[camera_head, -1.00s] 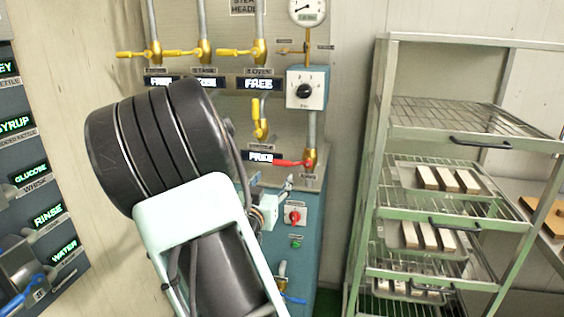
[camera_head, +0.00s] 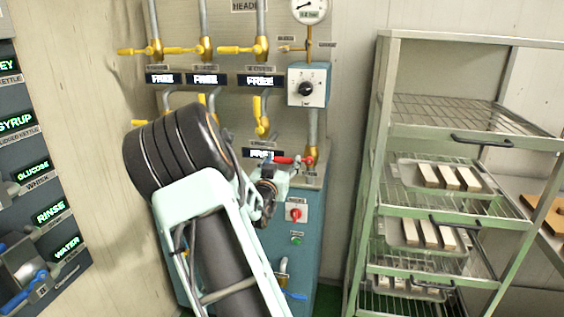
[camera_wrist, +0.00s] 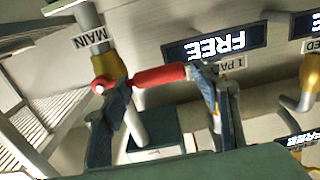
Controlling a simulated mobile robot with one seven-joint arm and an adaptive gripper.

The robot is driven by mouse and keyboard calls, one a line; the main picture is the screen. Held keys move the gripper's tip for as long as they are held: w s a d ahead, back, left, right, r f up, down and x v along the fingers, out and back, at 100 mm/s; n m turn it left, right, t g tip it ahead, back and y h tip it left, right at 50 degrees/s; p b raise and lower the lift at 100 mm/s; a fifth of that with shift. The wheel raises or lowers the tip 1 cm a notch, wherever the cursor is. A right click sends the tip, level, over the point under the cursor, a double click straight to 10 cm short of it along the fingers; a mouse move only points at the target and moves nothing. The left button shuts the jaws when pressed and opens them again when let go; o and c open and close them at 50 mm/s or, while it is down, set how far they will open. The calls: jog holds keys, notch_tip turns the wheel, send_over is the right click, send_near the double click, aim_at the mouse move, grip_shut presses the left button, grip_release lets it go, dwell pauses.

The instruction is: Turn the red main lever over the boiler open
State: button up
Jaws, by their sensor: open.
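The red main lever (camera_head: 290,160) sits on a brass valve on the pipe over the blue boiler (camera_head: 311,232). Its handle points left, roughly level, across the pipe. In the wrist view the red lever (camera_wrist: 158,77) runs from the brass valve, under the MAIN label, toward the FREE display. My gripper (camera_head: 270,178) is just below and left of the lever. In the wrist view my gripper (camera_wrist: 162,103) is open, its fingers spread along the handle. The right finger overlaps the handle's end in the picture; I cannot tell whether either finger touches it.
Yellow-handled valves (camera_head: 183,49) and FREE displays (camera_head: 206,79) line the panel above. A dial box (camera_head: 306,86) and a gauge (camera_head: 309,9) are above the lever. A red knob (camera_head: 295,212) is below. A green rack (camera_head: 382,180) with trays stands right.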

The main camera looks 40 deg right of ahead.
jog(key=shift+c, duration=0.4)
grip_shut()
jog(key=shift+b, duration=0.4)
jog(key=shift+s+d+r+m+b, duration=0.9)
jog(key=shift+s+r+m+b, duration=0.3)
jog(key=shift+m+b, duration=2)
jog(key=shift+s+d+r+m+b, duration=0.95)
jog(key=shift+r+m+b, duration=0.3)
jog(key=shift+m+b, duration=2)
jog(key=shift+s+d+r+m+b, duration=1.05)
jog(key=shift+m+b, duration=1.5)
jog(key=shift+b, duration=1.25)
jog(key=shift+s+a+r, duration=0.1)
jog(key=shift+a+r, duration=0.05)
jog(key=shift+r, duration=0.05)
